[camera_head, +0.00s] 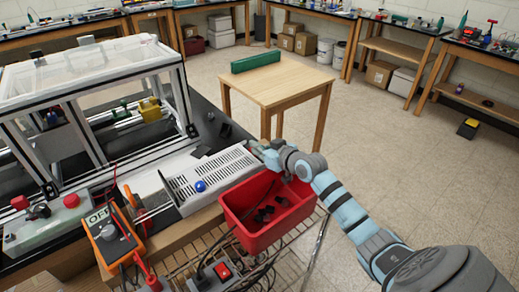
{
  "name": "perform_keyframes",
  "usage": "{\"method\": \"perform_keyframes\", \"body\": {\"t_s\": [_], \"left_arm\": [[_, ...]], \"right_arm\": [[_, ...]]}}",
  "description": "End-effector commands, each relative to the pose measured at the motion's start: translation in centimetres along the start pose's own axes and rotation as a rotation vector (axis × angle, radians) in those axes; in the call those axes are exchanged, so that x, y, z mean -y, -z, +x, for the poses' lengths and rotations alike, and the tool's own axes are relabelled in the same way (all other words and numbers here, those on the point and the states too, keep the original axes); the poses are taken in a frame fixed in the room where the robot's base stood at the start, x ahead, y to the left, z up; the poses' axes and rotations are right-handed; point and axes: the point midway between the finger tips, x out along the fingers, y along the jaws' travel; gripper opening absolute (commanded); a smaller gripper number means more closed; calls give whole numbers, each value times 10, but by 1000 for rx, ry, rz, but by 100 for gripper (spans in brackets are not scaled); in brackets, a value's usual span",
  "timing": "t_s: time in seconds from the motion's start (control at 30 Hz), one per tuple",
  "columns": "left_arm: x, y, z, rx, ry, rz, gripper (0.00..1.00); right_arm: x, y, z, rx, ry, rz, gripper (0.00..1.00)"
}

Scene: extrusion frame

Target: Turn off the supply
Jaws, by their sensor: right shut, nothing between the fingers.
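A light grey vented box with a blue knob, likely the supply (216,168), lies on the bench at centre left. The blue knob (200,186) sits near its front edge. My right gripper (257,147) is shut and empty at the box's far right end, above the red bin. I cannot tell if it touches the box. A power strip with a red rocker switch (222,271) sits below the bench at the bottom. The switch's position is too small to read. My left gripper is out of view.
A red bin (236,228) with dark parts stands right of the box. An orange meter (112,240), a control box with red buttons (71,200) and cables crowd the left. An aluminium extrusion frame (182,97) stands behind. A wooden table (282,84) and open floor lie beyond.

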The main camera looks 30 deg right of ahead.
Motion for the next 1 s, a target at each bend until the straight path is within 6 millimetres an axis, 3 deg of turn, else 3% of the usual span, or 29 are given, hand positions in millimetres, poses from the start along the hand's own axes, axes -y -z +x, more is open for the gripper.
{"method": "perform_keyframes", "body": {"t_s": [0.5,0.67,0.83,1.0], "left_arm": [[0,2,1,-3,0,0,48],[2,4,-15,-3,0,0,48],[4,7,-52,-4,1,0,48],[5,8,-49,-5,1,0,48]], "right_arm": [[-1,9,6,-2,-2,0,0],[-2,24,0,-2,-3,0,0],[-3,56,-16,-1,-5,-2,0],[-2,41,-57,2,-4,-7,0]]}}
